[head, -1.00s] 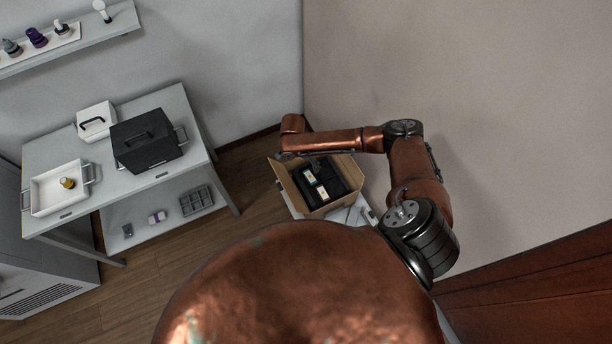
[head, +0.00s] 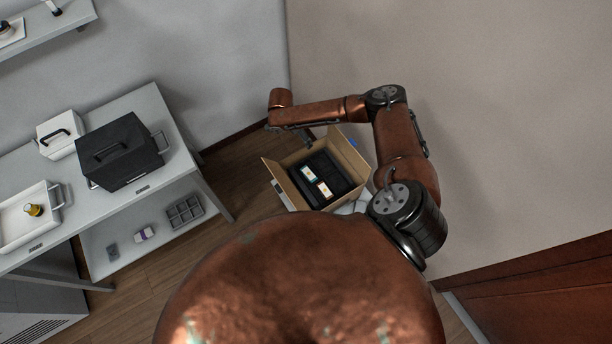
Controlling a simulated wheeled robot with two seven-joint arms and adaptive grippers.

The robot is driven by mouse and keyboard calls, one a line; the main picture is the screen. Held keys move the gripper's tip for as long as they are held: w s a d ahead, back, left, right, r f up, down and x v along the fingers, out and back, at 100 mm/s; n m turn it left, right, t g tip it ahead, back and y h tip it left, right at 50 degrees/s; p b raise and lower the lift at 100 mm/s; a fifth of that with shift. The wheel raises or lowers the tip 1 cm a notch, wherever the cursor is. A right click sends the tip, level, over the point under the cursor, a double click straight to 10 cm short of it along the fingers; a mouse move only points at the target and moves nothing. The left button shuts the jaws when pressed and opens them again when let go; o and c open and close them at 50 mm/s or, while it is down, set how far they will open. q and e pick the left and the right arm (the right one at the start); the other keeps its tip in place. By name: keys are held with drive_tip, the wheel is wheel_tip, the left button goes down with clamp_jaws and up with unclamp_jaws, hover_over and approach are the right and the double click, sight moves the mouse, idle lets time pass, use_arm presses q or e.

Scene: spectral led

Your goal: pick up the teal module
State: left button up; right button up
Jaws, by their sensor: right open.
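The teal module (head: 308,173) is a small block with a pale label and a teal edge. It sits in a black insert (head: 337,176) inside an open cardboard box (head: 285,187). A second module (head: 324,189) with a pale and orange label lies beside it, to its lower right. My right gripper (head: 306,138) is small, dark and partly hidden by my forearm. It is open, above the box's far edge, and apart from the teal module in the picture. My left gripper is out of view.
A grey table (head: 165,118) at left holds a black case (head: 120,150), a white case (head: 60,134) and a white tray (head: 14,232). Its lower shelf holds a grey divided tray (head: 184,211). A wall stands close behind the box. A brown wooden panel (head: 540,280) is at lower right.

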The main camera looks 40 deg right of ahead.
wheel_tip(320, 180, down, 13)
drive_tip(key=b, duration=0.9)
drive_tip(key=g+b, duration=0.1)
drive_tip(key=b, duration=1)
approach(308, 174)
drive_tip(key=shift+w+a+f, duration=0.15)
drive_tip(key=shift+a+f, duration=0.1)
drive_tip(key=shift+f, duration=0.25)
drive_tip(key=b+x, duration=0.1)
drive_tip(key=x, duration=0.1)
drive_tip(key=b+x, duration=0.1)
drive_tip(key=x, duration=0.2)
drive_tip(key=b+x, duration=0.2)
drive_tip(key=x, duration=0.1)
drive_tip(key=shift+d+r, duration=0.1)
drive_tip(key=shift+d, duration=0.3)
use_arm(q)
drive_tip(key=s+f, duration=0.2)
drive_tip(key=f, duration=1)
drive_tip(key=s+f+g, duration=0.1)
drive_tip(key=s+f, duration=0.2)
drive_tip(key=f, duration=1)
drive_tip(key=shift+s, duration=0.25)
use_arm(e)
drive_tip(key=shift+c, duration=0.6)
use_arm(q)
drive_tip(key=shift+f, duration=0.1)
use_arm(e)
drive_tip(key=c, duration=0.7)
drive_tip(key=shift+c, duration=0.2)
